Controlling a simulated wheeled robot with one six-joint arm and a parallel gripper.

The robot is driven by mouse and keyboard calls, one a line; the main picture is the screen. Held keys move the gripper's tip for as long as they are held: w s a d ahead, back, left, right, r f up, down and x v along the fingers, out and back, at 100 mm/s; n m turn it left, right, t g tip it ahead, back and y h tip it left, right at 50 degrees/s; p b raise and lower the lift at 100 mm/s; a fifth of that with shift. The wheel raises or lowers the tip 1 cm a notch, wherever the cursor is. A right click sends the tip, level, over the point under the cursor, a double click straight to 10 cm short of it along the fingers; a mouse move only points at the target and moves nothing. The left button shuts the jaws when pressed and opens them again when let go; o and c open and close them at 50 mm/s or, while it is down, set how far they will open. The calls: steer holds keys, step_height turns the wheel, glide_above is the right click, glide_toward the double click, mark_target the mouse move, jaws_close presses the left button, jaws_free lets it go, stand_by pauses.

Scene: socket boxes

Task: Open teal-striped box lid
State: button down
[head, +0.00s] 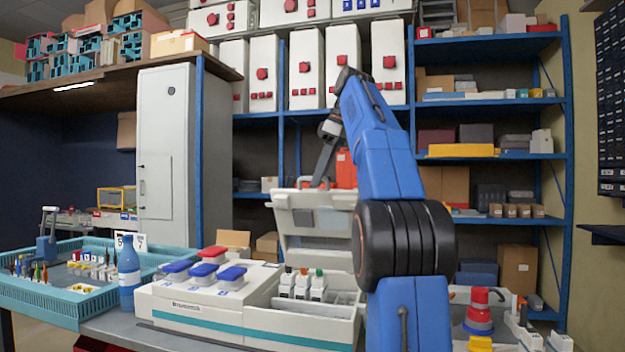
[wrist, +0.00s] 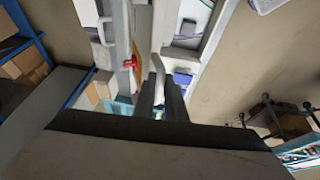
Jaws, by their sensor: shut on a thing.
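The teal-striped box (head: 255,328) stands on the bench, its right compartment uncovered. Its pale lid (head: 318,243) stands raised, nearly upright, at the back of that compartment. My gripper (head: 320,183) is at the lid's top edge, with the fingertips hard to make out in the head view. In the wrist view my gripper (wrist: 164,92) is shut on a thin, pale curved piece of the lid (wrist: 157,66). My arm hides the right end of the lid and box.
Red and blue socket covers (head: 205,267) sit on the box's left part, and several switches (head: 302,285) stand in the open compartment. A blue bottle (head: 129,271) and a teal crate (head: 45,306) are at left. Shelving stands behind.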

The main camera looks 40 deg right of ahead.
steer(key=shift+w+d+f, duration=0.15)
steer(key=shift+w+f, duration=0.05)
steer(key=shift+f, duration=0.05)
steer(key=c, duration=1.8)
jaws_free()
